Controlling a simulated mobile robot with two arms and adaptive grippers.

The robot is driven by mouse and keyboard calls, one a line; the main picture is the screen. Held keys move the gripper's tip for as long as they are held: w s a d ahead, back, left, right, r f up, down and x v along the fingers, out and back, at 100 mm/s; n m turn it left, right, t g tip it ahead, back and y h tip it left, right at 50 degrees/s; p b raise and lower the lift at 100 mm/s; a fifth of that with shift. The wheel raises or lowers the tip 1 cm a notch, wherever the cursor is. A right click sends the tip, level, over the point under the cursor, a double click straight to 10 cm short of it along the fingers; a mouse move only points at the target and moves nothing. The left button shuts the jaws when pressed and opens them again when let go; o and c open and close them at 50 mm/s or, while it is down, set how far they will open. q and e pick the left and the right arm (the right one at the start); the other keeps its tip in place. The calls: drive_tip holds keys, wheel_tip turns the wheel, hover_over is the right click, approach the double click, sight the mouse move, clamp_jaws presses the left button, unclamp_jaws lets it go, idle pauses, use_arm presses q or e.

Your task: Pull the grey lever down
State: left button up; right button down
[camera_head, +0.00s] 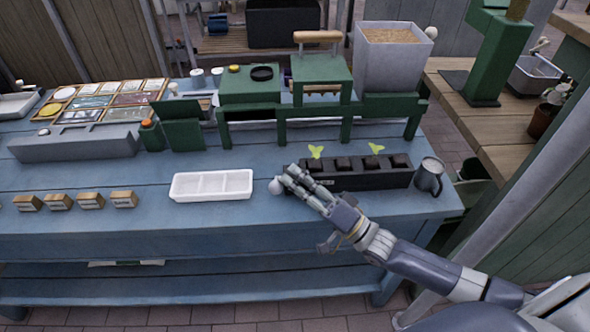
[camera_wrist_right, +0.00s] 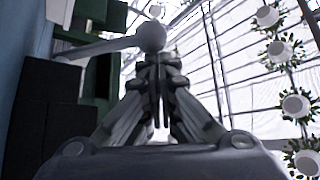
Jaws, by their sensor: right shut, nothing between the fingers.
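The lever shows as a pale grey round knob (camera_head: 276,186) at the left end of the black block tray on the blue table. In the right wrist view the knob (camera_wrist_right: 151,36) sits on a grey rod running off to the left. My right gripper (camera_head: 288,178) is shut and empty, with its fingertips close to the knob. In the right wrist view my fingertips (camera_wrist_right: 158,88) are together just below the knob in the picture. I cannot tell whether they touch it. In the head view the gripper hides part of the lever. My left gripper is not in view.
The black block tray (camera_head: 350,182) with two seedlings lies behind my right gripper, and a grey mug (camera_head: 428,178) stands at its right. A white divided tray (camera_head: 211,194) lies to the left. A green machine (camera_head: 320,78) with a soil hopper (camera_head: 390,70) stands behind.

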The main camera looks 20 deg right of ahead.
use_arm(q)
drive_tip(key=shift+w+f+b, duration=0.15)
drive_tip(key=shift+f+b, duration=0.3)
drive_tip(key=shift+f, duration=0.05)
use_arm(e)
drive_tip(key=shift+s+a+f, duration=0.2)
drive_tip(key=shift+s+f, duration=0.4)
drive_tip(key=shift+f, duration=0.2)
drive_tip(key=shift+s+a+f, duration=0.15)
drive_tip(key=shift+s+f, duration=0.4)
drive_tip(key=shift+f, duration=0.35)
